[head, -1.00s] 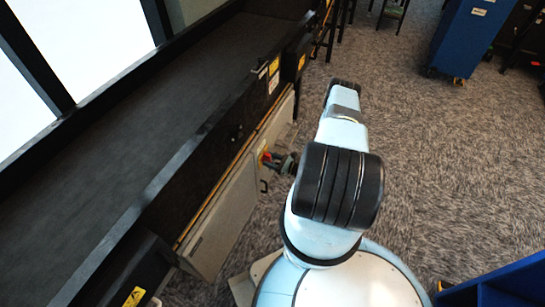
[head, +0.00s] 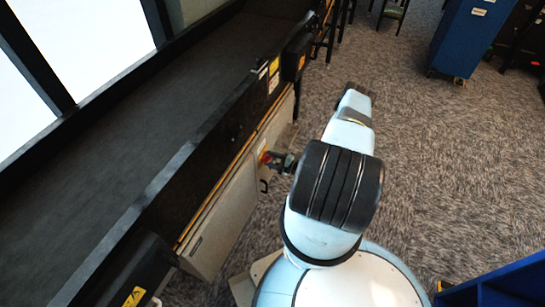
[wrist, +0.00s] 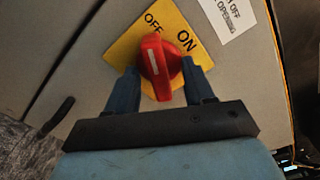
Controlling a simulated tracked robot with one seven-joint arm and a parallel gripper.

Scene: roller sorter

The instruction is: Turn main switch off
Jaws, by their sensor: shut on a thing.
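The main switch (wrist: 160,68) is a red rotary knob with a white line, on a yellow plate (wrist: 122,48) marked OFF and ON. In the wrist view the white line points up, toward the OFF mark. My gripper (wrist: 159,72) has one blue finger on each side of the knob and is shut on it. In the head view the switch (head: 264,157) is a small red and yellow spot on the grey cabinet side (head: 222,220), with my gripper (head: 273,160) at it. The fingers hide part of the plate's lower edge.
A white label (wrist: 228,14) is beside the plate, and a dark handle (wrist: 58,117) is lower on the cabinet. The black conveyor (head: 150,110) runs above the cabinet. A blue cart (head: 468,38) stands at the upper right.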

